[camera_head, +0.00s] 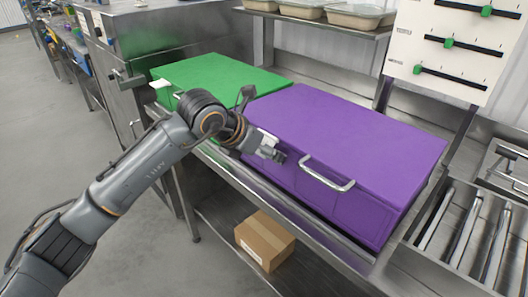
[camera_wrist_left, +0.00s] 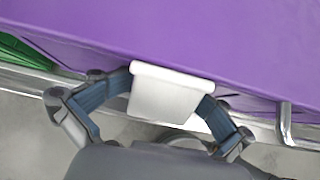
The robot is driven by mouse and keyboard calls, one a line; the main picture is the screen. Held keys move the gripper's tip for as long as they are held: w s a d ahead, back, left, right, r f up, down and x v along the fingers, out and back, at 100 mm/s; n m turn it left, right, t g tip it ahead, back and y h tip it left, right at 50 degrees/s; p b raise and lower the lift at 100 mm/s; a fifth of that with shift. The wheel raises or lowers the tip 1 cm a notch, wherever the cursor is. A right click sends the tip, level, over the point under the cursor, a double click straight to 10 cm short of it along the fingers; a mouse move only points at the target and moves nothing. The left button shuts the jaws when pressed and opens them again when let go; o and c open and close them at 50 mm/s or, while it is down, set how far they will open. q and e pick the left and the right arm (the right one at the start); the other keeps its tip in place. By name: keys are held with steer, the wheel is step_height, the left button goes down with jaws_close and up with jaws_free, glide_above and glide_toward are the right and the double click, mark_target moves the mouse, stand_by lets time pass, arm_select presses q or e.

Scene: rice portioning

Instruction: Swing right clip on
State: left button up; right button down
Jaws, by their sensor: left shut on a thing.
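The purple box (camera_head: 345,135) stands on the metal bench with its lid down and a metal handle (camera_head: 327,174) on its front. A white clip (camera_wrist_left: 172,92) sits at the lid's front edge, left of the handle; in the head view it is partly hidden behind my gripper (camera_head: 268,139). In the left wrist view my left gripper (camera_wrist_left: 166,98) has one finger on each side of the clip, shut on it. Whether the clip is fully latched cannot be told. My right gripper is not in view.
A green box (camera_head: 215,80) with a white clip (camera_head: 160,84) stands left of the purple box. A cardboard box (camera_head: 264,240) lies on the lower shelf. Metal rollers (camera_head: 465,226) are at the right. Covered trays (camera_head: 355,15) sit on the shelf above.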

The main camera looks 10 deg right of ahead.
arm_select(q)
steer(key=shift+w+d, duration=0.1)
steer(key=shift+d, duration=0.25)
steer(key=shift+w+d+f+b, duration=0.45)
steer(key=shift+w+d, duration=0.15)
steer(key=shift+d, duration=0.05)
steer(key=shift+c, duration=0.9)
steer(key=shift+s+d+r, duration=0.1)
steer(key=shift+s+d, duration=0.05)
